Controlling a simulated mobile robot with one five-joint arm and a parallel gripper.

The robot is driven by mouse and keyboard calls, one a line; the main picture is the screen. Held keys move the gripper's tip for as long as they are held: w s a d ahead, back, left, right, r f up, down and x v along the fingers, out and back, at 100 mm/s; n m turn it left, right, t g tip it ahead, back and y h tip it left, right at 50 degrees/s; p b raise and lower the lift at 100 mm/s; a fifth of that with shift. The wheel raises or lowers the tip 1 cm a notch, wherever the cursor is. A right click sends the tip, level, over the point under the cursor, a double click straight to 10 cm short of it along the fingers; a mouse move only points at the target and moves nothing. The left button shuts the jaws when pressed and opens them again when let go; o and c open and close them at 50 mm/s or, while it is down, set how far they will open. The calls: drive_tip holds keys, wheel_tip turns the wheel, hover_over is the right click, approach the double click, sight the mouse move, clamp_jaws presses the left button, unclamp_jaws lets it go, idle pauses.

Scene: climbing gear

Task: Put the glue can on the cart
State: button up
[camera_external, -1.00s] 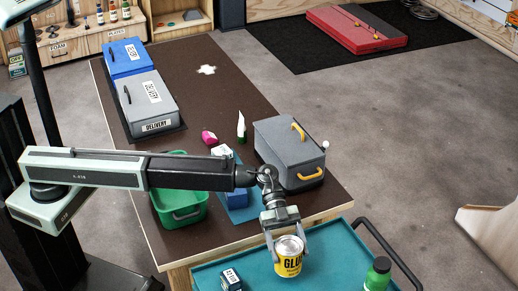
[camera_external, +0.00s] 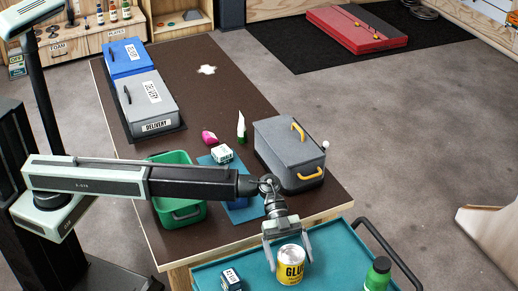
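The yellow glue can (camera_external: 291,267) with a silver lid stands upright on the teal top of the cart (camera_external: 335,245), near the table's front edge. My gripper (camera_external: 289,257) points down over the can, with one finger on each side of it. The fingers are spread wider than the can, and a gap shows at the left finger. The can's underside is hidden, but it appears to rest on the cart top.
A small dark labelled box (camera_external: 231,280) and a green bottle (camera_external: 378,274) stand on the cart either side of the can. The cart's dark handle (camera_external: 390,255) is at the right. On the table (camera_external: 215,110) are a green bin (camera_external: 180,212) and a grey toolbox (camera_external: 290,150).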

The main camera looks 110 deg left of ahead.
drive_tip(key=shift+r, duration=0.1)
drive_tip(key=shift+s+a+r+p, duration=0.15)
drive_tip(key=shift+a+r+p, duration=0.1)
drive_tip(key=shift+p, duration=0.1)
drive_tip(key=p+v, duration=0.4)
drive_tip(key=v, duration=0.7)
drive_tip(key=shift+a, duration=0.15)
drive_tip(key=shift+s+f, duration=0.15)
